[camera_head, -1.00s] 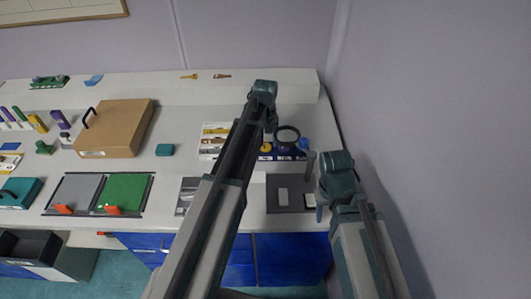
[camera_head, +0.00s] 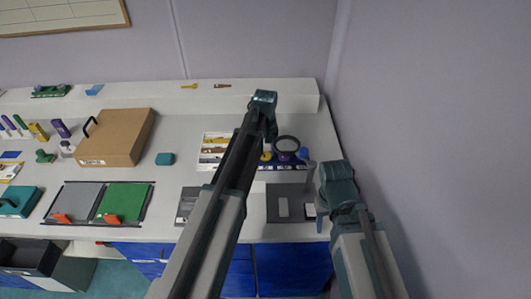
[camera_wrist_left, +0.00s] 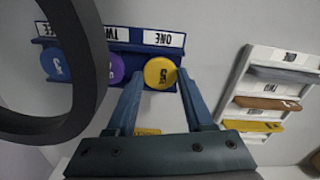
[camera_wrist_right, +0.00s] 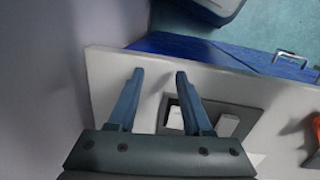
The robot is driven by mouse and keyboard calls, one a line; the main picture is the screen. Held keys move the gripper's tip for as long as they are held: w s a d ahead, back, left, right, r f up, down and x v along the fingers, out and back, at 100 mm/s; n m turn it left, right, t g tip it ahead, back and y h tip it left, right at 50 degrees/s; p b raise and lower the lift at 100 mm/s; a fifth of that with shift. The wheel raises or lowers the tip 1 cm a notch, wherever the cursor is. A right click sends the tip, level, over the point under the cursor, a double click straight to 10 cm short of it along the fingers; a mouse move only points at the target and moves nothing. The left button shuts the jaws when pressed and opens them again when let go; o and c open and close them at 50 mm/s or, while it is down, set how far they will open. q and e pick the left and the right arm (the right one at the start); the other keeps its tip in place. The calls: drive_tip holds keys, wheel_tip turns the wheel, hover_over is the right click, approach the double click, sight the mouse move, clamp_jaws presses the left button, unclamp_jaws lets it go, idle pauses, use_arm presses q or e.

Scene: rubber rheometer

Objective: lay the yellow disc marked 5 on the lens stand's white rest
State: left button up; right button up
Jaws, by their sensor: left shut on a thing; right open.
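The yellow disc marked 5 (camera_wrist_left: 160,72) is between the fingertips of my left gripper (camera_wrist_left: 159,76), which is shut on it. It is at the ONE end of the blue rack (camera_wrist_left: 177,52); I cannot tell if it still touches the rack. In the head view the disc (camera_head: 265,156) shows just right of my left arm. The lens stand's black ring (camera_wrist_left: 95,100) fills the left of the left wrist view and shows in the head view (camera_head: 287,143). I cannot make out its white rest. My right gripper (camera_wrist_right: 159,74) is open and empty above the right front edge of the bench.
Purple (camera_wrist_left: 116,69) and blue (camera_wrist_left: 56,64) discs sit beside the yellow one. A sample board (camera_wrist_left: 262,90) stands beside the rack. A dark mat (camera_head: 294,194) with pale blocks lies near the front edge. The wall closes the right side.

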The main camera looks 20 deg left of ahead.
sight(265, 155)
use_arm(q)
wheel_tip(265, 155, up, 4)
drive_tip(key=p, duration=0.3)
drive_tip(key=shift+p, duration=0.4)
use_arm(e)
wheel_tip(265, 155, up, 4)
drive_tip(key=shift+r, duration=0.1)
use_arm(q)
drive_tip(key=s+a, duration=0.2)
drive_tip(key=s, duration=0.2)
drive_tip(key=s+a, duration=0.2)
drive_tip(key=s, duration=0.3)
drive_tip(key=s+a, duration=0.3)
drive_tip(key=s, duration=0.2)
drive_tip(key=shift+s+r+p, duration=0.2)
drive_tip(key=shift+r+p, duration=0.15)
use_arm(e)
drive_tip(key=shift+r, duration=0.3)
